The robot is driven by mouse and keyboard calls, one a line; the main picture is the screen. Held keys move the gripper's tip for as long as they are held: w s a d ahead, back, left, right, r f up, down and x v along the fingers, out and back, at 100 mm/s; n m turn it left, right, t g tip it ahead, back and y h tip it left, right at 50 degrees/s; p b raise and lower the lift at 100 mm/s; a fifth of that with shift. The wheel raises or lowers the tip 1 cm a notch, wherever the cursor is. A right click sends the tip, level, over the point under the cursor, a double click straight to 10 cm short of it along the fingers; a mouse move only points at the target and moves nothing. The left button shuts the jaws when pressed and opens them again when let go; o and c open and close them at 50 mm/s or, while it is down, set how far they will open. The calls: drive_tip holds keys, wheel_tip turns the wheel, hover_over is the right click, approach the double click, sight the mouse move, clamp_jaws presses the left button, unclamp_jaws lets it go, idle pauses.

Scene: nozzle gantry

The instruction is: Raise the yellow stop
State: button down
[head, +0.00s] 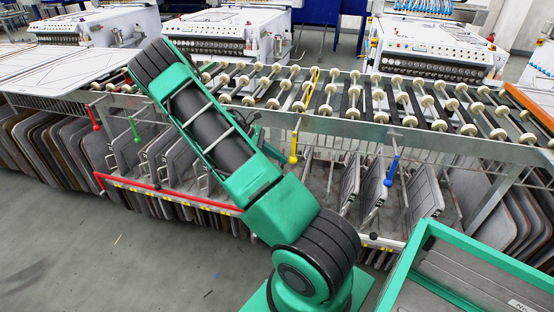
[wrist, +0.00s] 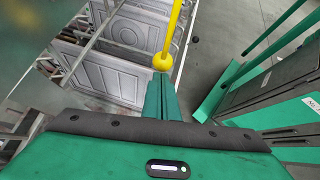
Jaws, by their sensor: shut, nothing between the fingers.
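The yellow stop (head: 294,146) is a thin yellow rod with a ball at its lower end, hanging at the front rail of the roller table in the head view. In the wrist view the yellow stop (wrist: 171,30) enters from the top, its ball right at the tips of my gripper (wrist: 162,80). The green fingers are together with nothing between them. I cannot tell whether the fingertips touch the ball. In the head view my gripper is mostly hidden behind my own arm.
Grey panels (head: 422,195) stand in racks under the roller table (head: 350,122). A green-framed bin (head: 480,258) stands at the lower right. Bare floor (head: 90,250) lies at the left front.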

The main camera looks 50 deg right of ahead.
drive_tip(key=w+a+r, duration=0.4)
drive_tip(key=w+a, duration=0.3)
drive_tip(key=w, duration=0.3)
drive_tip(key=shift+w+r, duration=0.15)
drive_tip(key=shift+r, duration=0.2)
drive_tip(key=s+a+r+m+t+y, duration=0.2)
drive_tip(key=s+a+r+m+y, duration=0.15)
drive_tip(key=s+r, duration=0.4)
drive_tip(key=s+a+r+m+t+y, duration=0.2)
drive_tip(key=s+a+r+m, duration=0.3)
drive_tip(key=s, duration=0.3)
drive_tip(key=s+a+r+m+t, duration=0.2)
drive_tip(key=s+a, duration=0.3)
drive_tip(key=s, duration=0.2)
drive_tip(key=s+a+r+m+t, duration=0.2)
drive_tip(key=s+a, duration=0.3)
drive_tip(key=s, duration=0.3)
drive_tip(key=shift+s+a+r+m+t, duration=0.3)
drive_tip(key=shift+a+r+m, duration=0.1)
drive_tip(key=shift+m, duration=0.15)
